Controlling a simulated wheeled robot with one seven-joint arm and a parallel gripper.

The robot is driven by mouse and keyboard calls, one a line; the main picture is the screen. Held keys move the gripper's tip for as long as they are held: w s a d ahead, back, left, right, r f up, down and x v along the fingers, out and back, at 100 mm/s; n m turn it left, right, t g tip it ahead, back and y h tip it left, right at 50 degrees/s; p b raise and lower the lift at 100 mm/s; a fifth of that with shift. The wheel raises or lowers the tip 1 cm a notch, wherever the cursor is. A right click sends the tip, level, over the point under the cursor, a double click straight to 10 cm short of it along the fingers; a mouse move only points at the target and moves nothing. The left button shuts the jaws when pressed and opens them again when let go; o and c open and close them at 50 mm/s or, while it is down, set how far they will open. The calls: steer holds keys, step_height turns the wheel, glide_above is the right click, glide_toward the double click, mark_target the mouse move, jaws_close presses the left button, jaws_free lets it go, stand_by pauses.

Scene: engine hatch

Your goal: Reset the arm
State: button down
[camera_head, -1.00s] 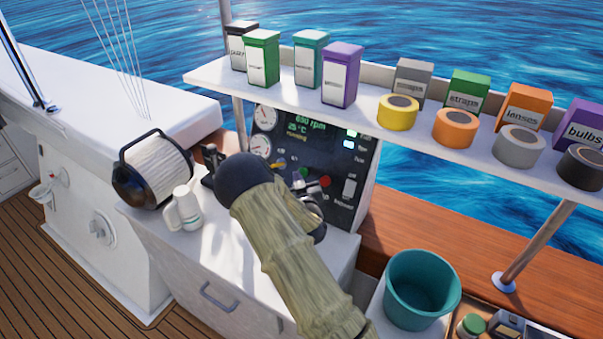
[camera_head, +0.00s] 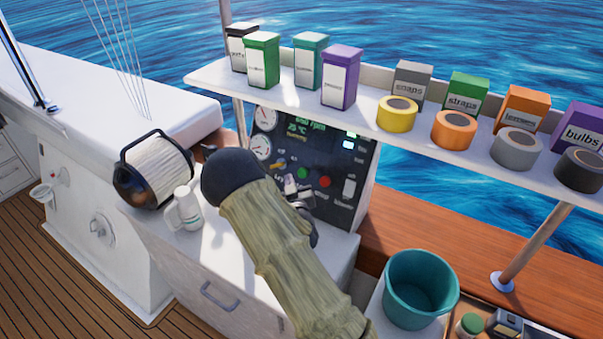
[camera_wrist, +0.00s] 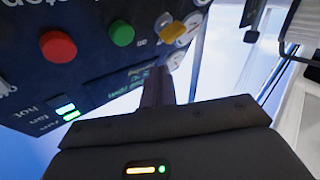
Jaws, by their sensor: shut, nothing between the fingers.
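My gripper (camera_wrist: 157,85) shows in the wrist view with its dark fingers together and nothing between them. It is in front of the dark instrument panel, which appears upside down there. In the head view my arm, in a tan sleeve with a dark rounded joint, reaches over the white counter and hides the fingertips. The panel (camera_head: 330,190) stands behind the arm with gauges, lit text and a red button (camera_wrist: 57,46). A green button (camera_wrist: 121,33) and a yellow switch (camera_wrist: 172,32) also show in the wrist view. I cannot tell whether the fingers touch the panel.
A white shelf (camera_head: 360,119) with boxes and tape rolls runs above the panel. A black-framed white cylinder (camera_head: 160,170) and a white bottle (camera_head: 186,210) stand on the counter (camera_head: 215,255), left of my arm. A teal bucket (camera_head: 420,290) stands at right.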

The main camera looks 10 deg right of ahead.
steer(key=shift+d, duration=0.1)
stand_by(0.7)
steer(key=s+r+g+p, duration=0.1)
steer(key=s+r+g, duration=0.2)
steer(key=s, duration=0.7)
steer(key=s+r+g+p, duration=0.1)
steer(key=s+r+g, duration=0.2)
steer(key=s+g, duration=0.4)
steer(key=s+r+m+g+y+p, duration=0.1)
steer(key=s+r+g, duration=0.2)
steer(key=s, duration=1)
steer(key=shift+d+g+p, duration=0.3)
steer(key=shift+g, duration=0.8)
